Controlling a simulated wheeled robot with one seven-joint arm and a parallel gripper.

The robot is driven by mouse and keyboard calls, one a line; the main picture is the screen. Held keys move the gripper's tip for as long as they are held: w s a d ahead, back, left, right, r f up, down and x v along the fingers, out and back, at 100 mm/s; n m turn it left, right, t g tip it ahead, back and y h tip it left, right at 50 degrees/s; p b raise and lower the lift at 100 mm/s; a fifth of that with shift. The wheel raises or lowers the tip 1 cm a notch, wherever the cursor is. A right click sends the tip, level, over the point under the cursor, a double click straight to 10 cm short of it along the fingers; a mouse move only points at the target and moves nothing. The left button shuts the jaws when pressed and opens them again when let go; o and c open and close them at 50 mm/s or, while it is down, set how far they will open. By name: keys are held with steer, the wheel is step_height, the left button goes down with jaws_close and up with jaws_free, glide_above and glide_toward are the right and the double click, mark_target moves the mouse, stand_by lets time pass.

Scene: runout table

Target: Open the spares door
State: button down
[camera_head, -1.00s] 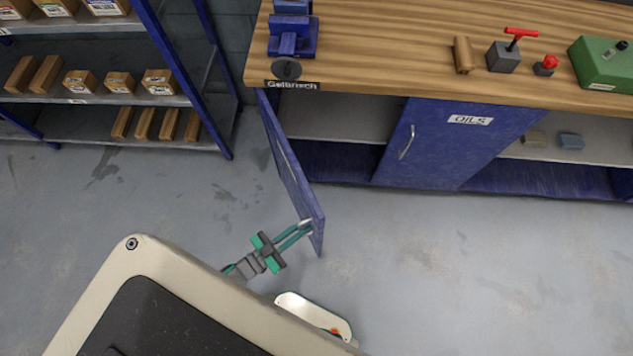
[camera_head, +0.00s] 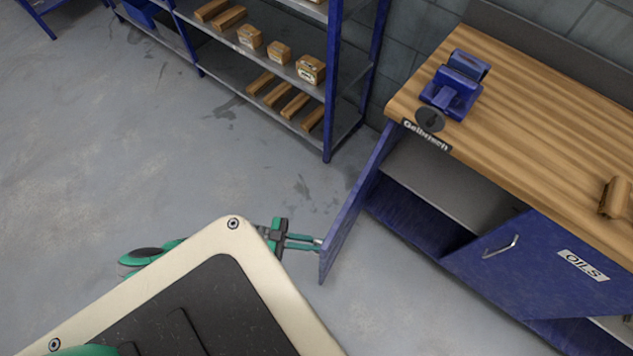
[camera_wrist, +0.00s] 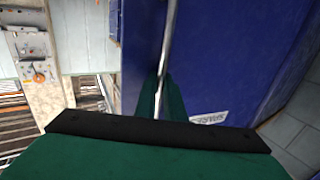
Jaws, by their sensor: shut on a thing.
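The spares door (camera_head: 350,212) is the blue door at the left end of the bench cabinet. It stands swung out, well away from the cabinet front, with the compartment behind it exposed. In the wrist view the door's blue face (camera_wrist: 225,60) fills the middle and right, with a partly visible white label (camera_wrist: 210,117). My gripper (camera_head: 317,243) is at the door's outer free edge, on its left side. In the wrist view my green fingers (camera_wrist: 160,98) are shut on the thin metal handle (camera_wrist: 169,40). The fingers hide part of the handle.
The wooden-topped bench (camera_head: 540,130) carries a blue vise (camera_head: 455,88). The oils door (camera_head: 540,262) is closed to the right. A shelf rack (camera_head: 328,90) with boxes stands behind, left of the bench. The grey floor (camera_head: 110,130) on the left is clear.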

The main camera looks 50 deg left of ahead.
steer(key=shift+w+a, duration=0.1)
steer(key=shift+w, duration=0.05)
steer(key=c, duration=2.1)
jaws_free()
steer(key=v, duration=1.1)
steer(key=s+d+r+n+t+y, duration=0.1)
steer(key=d+r+n+t+y, duration=0.2)
steer(key=d, duration=0.7)
steer(key=s+d+r+n+y, duration=0.25)
steer(key=d+y, duration=0.25)
steer(key=d, duration=0.6)
steer(key=w+d+r+n+y, duration=0.1)
steer(key=w+d+r, duration=0.1)
steer(key=r, duration=0.4)
steer(key=w+d+r+n+y, duration=0.1)
steer(key=w+d+r+y, duration=0.1)
steer(key=d+r, duration=0.2)
steer(key=w+d+r+n+y, duration=0.1)
steer(key=d+r, duration=0.3)
steer(key=r, duration=0.4)
steer(key=shift+w+d+n+y, duration=0.1)
steer(key=shift+w+n+y, duration=0.35)
steer(key=shift+w, duration=0.35)
